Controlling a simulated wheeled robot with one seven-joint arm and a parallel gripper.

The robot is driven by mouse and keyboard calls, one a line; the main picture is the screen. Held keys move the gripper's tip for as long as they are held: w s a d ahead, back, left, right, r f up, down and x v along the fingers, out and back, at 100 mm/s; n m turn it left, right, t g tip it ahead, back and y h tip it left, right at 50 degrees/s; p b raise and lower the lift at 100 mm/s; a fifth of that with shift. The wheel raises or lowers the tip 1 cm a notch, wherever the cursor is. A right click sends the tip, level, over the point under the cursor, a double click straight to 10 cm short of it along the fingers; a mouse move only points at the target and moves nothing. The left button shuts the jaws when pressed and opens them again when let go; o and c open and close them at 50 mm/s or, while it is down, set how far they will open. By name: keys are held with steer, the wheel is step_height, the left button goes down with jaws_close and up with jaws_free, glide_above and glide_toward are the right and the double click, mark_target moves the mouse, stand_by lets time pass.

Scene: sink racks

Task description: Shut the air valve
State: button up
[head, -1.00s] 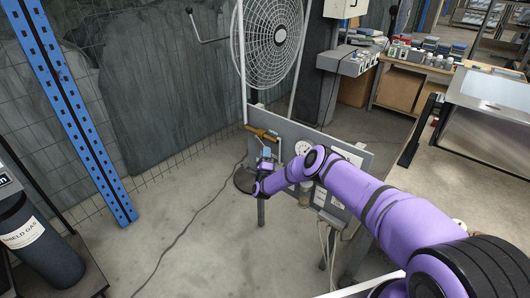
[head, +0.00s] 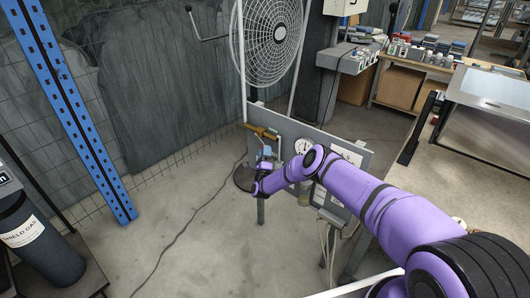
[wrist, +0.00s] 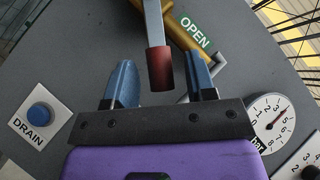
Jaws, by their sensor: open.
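The air valve is a brass pipe fitting (head: 260,132) at the upper left of a grey panel (head: 358,154). In the wrist view the brass body (wrist: 180,22) lies at the top, beside a green OPEN label (wrist: 195,32). Its grey lever (wrist: 153,22) hangs down and ends in a dark red grip (wrist: 160,70). My gripper (wrist: 160,78) is open, with one blue finger on each side of the red grip. Gaps show between the grip and both fingers. In the head view my gripper (head: 265,158) is just below the brass fitting, and the lever is hard to make out.
A blue DRAIN button (wrist: 40,115) is left of my gripper on the panel, and a round pressure gauge (wrist: 275,117) is to its right. A large fan (head: 272,38) stands behind the panel. A dark gas cylinder (head: 38,240) is at far left. The floor between is clear apart from a cable.

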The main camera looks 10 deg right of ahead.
steer(key=v, duration=1)
steer(key=shift+s, duration=0.1)
steer(key=shift+c, duration=0.3)
